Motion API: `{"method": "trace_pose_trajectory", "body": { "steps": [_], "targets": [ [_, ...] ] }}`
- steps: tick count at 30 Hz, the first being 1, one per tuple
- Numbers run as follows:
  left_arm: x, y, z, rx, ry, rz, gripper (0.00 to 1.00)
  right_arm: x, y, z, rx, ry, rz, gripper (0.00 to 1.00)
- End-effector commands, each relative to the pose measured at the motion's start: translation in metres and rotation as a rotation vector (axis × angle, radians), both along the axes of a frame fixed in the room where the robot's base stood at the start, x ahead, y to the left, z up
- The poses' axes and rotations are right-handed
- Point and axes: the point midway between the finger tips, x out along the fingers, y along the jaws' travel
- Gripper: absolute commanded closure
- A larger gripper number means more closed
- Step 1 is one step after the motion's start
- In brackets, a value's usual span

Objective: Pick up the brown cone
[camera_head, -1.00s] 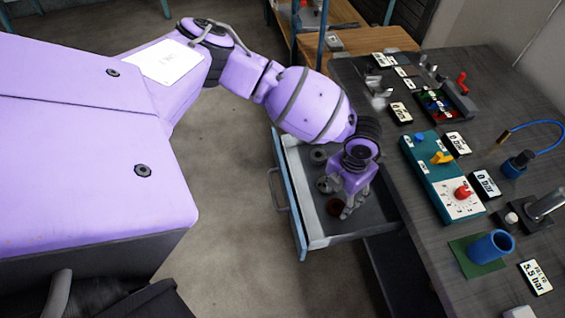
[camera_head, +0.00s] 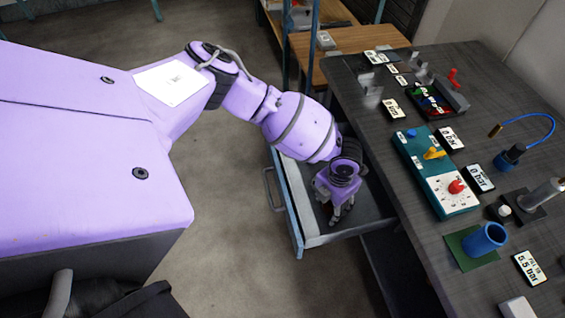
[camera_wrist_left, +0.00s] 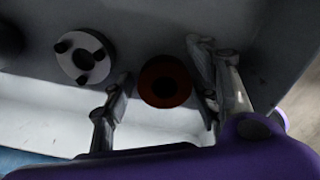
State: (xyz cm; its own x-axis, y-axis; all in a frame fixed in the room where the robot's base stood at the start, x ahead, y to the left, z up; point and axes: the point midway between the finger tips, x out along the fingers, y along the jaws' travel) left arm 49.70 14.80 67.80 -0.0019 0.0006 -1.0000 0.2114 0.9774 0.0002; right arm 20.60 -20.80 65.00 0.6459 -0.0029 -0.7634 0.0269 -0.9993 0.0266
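The brown cone (camera_wrist_left: 165,82) shows in the left wrist view as a dark reddish-brown round shape with a dark centre, inside the open drawer (camera_head: 318,240). My left gripper (camera_wrist_left: 164,102) is open, with one finger on each side of the cone. I cannot tell whether either finger touches it. In the head view my left gripper (camera_head: 339,214) points down into the drawer and hides the cone. My right gripper is in neither view.
A grey disc with black pegs (camera_wrist_left: 84,57) lies left of the cone, with a dark round object (camera_wrist_left: 8,40) farther left. The drawer wall is close to the fingers. The workbench (camera_head: 440,255) on the right holds a teal control box (camera_head: 418,165) and a blue cup (camera_head: 487,241).

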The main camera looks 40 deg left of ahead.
Motion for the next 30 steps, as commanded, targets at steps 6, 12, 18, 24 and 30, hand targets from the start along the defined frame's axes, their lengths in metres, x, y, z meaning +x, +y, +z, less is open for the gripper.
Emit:
{"method": "trace_pose_trajectory", "body": {
  "steps": [6, 12, 18, 24, 30],
  "targets": [
    [0.000, 0.000, 0.000, 0.000, 0.000, 0.000, 0.77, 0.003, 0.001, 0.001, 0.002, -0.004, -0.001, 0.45],
    [0.001, 0.000, 0.001, 0.000, -0.002, 0.000, 1.00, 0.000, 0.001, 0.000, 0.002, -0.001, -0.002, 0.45],
    [0.002, 0.000, 0.002, -0.001, -0.003, 0.000, 1.00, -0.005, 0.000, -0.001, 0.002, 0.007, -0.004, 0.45],
    [0.003, -0.001, 0.013, -0.001, -0.006, 0.000, 1.00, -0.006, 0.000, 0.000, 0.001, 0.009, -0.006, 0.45],
    [-0.003, -0.008, 0.046, -0.005, -0.007, -0.006, 1.00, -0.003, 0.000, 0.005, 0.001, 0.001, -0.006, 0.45]
  ]
}}
